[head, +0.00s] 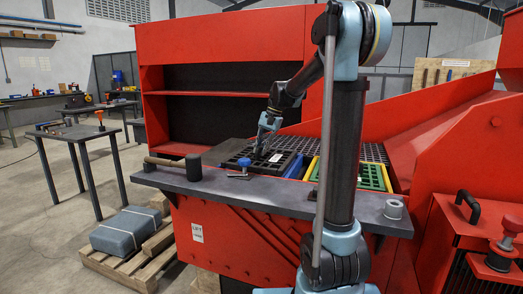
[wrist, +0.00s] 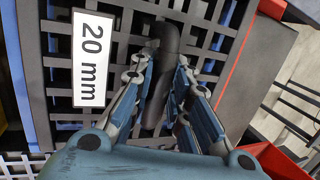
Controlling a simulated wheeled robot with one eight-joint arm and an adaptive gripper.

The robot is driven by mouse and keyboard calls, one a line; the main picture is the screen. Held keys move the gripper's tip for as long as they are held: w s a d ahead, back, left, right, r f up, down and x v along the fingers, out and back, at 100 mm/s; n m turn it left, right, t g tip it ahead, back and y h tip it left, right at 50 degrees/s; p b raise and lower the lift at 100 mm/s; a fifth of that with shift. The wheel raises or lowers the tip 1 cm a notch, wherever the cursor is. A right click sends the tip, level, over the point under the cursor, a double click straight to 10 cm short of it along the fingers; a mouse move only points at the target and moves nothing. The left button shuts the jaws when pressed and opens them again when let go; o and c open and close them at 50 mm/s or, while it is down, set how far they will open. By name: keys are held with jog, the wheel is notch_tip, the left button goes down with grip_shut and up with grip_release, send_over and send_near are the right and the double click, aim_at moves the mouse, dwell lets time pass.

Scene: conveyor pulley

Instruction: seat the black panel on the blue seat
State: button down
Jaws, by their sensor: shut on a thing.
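The black panel (head: 284,158) is a dark grid with square holes, in the opening of the red machine. In the wrist view the panel (wrist: 62,128) carries a white "20 mm" label and a dark bar handle (wrist: 167,40). My gripper (head: 260,150) is above the panel. In the wrist view my gripper (wrist: 160,75) has its fingers closed on either side of the handle. The blue seat (head: 294,167) shows as a strip along the panel's right edge; blue edges (wrist: 22,85) also show in the wrist view. I cannot tell whether the panel rests fully in it.
A yellow frame with a green panel (head: 371,176) lies to the right. Red machine walls (head: 430,140) bound the right side.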

jog(key=shift+f, duration=0.95)
dwell(1.7)
jog(key=c, duration=1.4)
grip_release()
jog(key=shift+c, duration=0.2)
jog(key=shift+r, duration=0.1)
jog(key=v, duration=1.1)
jog(key=shift+r, duration=0.35)
jog(key=shift+d, duration=0.1)
